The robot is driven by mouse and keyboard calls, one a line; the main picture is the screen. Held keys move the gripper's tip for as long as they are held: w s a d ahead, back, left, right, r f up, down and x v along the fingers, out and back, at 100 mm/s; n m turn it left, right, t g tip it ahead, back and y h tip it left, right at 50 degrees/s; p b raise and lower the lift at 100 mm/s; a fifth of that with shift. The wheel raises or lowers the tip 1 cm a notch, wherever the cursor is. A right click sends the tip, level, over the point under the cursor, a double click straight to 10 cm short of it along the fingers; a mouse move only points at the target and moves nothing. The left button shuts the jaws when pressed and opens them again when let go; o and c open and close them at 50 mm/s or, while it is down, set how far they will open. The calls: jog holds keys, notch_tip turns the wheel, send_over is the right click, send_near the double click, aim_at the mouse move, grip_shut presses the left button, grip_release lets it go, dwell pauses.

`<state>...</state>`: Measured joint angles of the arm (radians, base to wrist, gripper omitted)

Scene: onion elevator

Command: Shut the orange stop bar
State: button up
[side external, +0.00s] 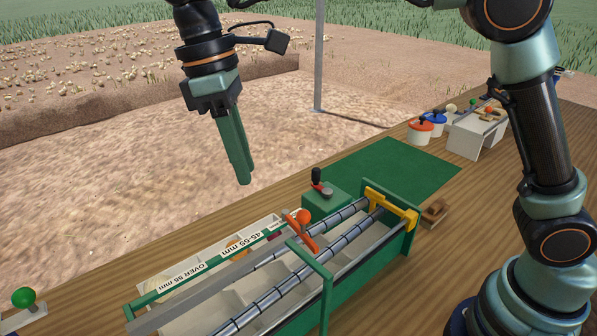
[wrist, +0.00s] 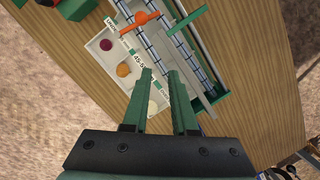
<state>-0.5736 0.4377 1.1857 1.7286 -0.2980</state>
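The orange stop bar (side external: 305,237) lies slantwise across part of the sorter's rails, with a round orange knob beside it. It also shows in the wrist view (wrist: 147,18), crossing the labelled rail and a roller near the top. The sorter (side external: 327,290) has a green frame and long grey rollers. My gripper (side external: 243,180) hangs in the air above and left of the bar, pointing down, touching nothing. In the wrist view my gripper (wrist: 160,72) has its green fingers apart with nothing between them, over the pale tray (wrist: 134,85).
The tray holds purple, orange and white onions in compartments. A green box (side external: 325,197) with a black handle stands behind the bar. A yellow bracket (side external: 392,208) spans the rollers' far end. A green mat (side external: 395,165) lies beyond. A green knob (side external: 24,297) stands lower left.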

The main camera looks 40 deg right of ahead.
jog(key=o, duration=0.4)
jog(key=shift+s+d+r, duration=0.1)
jog(key=shift+d+r, duration=0.15)
jog(key=shift+c, duration=0.2)
jog(key=n+t+y, duration=0.2)
jog(key=n+t, duration=0.2)
jog(key=n, duration=0.5)
send_near(305, 213)
jog(key=shift+m, duration=0.3)
jog(key=f, duration=0.3)
jog(key=w+f, duration=0.1)
jog(key=f, duration=0.5)
jog(key=shift+w+a, duration=0.2)
jog(key=shift+w, duration=0.2)
grip_shut()
jog(key=shift+s, duration=0.1)
